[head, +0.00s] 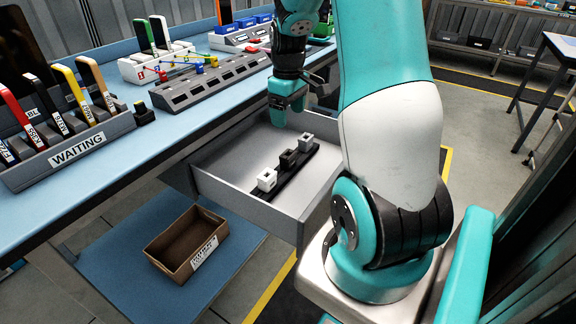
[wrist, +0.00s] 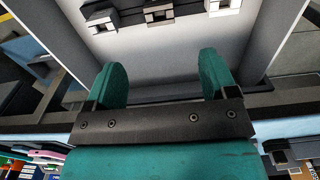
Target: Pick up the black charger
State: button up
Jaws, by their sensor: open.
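The black charger (head: 288,158) is a small dark block. It sits between two white blocks, a near one (head: 267,180) and a far one (head: 306,142), on a black strip (head: 285,172) in an open grey drawer (head: 225,168). My gripper (head: 287,110) is above the back part of the drawer, apart from the blocks. Its two teal fingers are spread and empty in the wrist view (wrist: 157,75).
The blue bench (head: 100,185) runs along the left with a WAITING rack (head: 75,150) and a grey slotted tray (head: 210,82). An open brown carton (head: 187,242) stands on a blue surface below the drawer. A small black object (head: 143,112) stands beside the rack. The drawer floor around the strip looks clear.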

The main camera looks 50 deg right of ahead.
aim_at(289, 160)
notch_tip(289, 160, down, 10)
jog(key=shift+f+b, duration=0.15)
jog(key=shift+b, duration=0.35)
notch_tip(289, 160, down, 5)
jog(key=shift+d+f, duration=0.1)
jog(key=shift+c, duration=0.3)
jog(key=c, duration=0.9)
